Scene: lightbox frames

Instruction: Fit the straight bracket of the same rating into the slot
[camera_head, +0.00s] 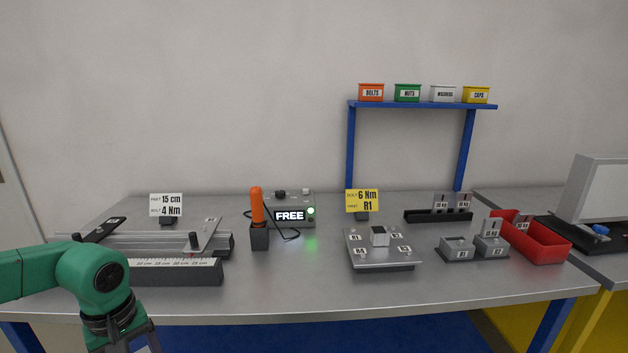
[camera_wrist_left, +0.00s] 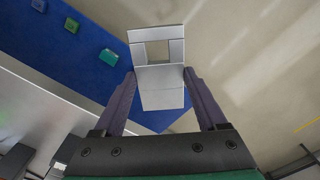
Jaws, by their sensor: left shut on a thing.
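My left gripper (camera_wrist_left: 160,82) is shut on a pale metal bracket (camera_wrist_left: 162,99) with a square opening at its far end. No rating is readable on it. In the head view my left arm is at the lower left, with its gripper cut off by the bottom edge. Upright labelled metal plates (camera_head: 440,202) stand in a dark rack (camera_head: 425,216) at the right. Grey blocks (camera_head: 456,254) sit in front of it, with labelled upright plates (camera_head: 491,227) behind and beside them. Their small markings are hard to read. My right gripper is not visible.
A plate with R-marked positions (camera_head: 382,264) holds a pale cube. A red bin (camera_head: 548,248) stands right. A yellow sign (camera_head: 362,200) reads 6 Nm, R1. An orange-handled tool (camera_head: 257,207) stands near a FREE display (camera_head: 290,215). A ruler fixture (camera_head: 180,275) is left.

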